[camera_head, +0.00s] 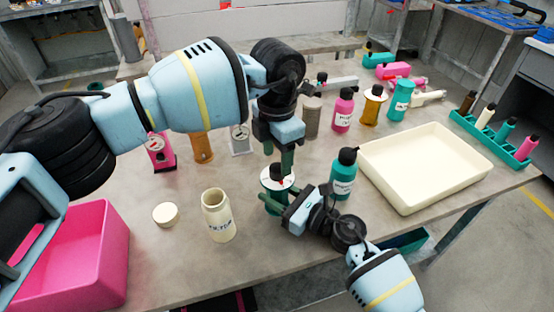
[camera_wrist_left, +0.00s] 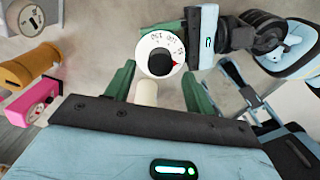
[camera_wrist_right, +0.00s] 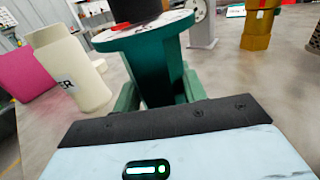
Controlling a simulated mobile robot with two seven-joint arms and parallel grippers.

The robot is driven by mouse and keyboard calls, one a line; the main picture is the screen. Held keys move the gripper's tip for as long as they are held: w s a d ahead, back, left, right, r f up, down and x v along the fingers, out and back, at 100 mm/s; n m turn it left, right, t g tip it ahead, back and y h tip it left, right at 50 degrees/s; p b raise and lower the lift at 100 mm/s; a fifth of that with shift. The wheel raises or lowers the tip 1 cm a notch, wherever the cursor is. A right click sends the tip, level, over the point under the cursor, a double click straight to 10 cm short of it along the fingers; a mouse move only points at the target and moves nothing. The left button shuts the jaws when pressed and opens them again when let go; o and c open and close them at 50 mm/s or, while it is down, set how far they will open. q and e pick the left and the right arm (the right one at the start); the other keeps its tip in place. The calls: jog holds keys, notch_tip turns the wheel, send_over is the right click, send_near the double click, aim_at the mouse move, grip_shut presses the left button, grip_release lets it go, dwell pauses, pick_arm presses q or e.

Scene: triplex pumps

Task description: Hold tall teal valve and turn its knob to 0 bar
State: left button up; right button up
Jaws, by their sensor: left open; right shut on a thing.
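The tall teal valve (camera_head: 273,200) stands upright at the table's middle, with a white dial and black knob (camera_head: 277,170) on top. My right gripper (camera_wrist_right: 158,95) is shut around its teal body (camera_wrist_right: 158,60) in the right wrist view. My left gripper (camera_head: 278,160) is open and points down just above the knob. In the left wrist view, the dial (camera_wrist_left: 160,35) and knob (camera_wrist_left: 157,62) lie slightly beyond the open green fingertips. A red mark shows at the knob's right side; its exact reading is unclear.
A cream bottle (camera_head: 219,218) and its lid (camera_head: 166,214) are left of the valve. A teal bottle (camera_head: 344,175) stands close on the right, with a cream tray (camera_head: 369,178) beyond. Pink (camera_head: 160,152), orange (camera_head: 202,148) and white (camera_head: 241,141) valves stand behind. A pink bin (camera_head: 115,255) is at left.

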aim_at(277, 167)
pick_arm(q)
notch_tip(277, 167, up, 10)
pick_arm(e)
jog(key=shift+s, duration=0.1)
pick_arm(q)
jog(key=shift+f, duration=0.1)
dwell(0.3)
pick_arm(e)
jog(key=o, duration=1.3)
jog(key=v, duration=1.2)
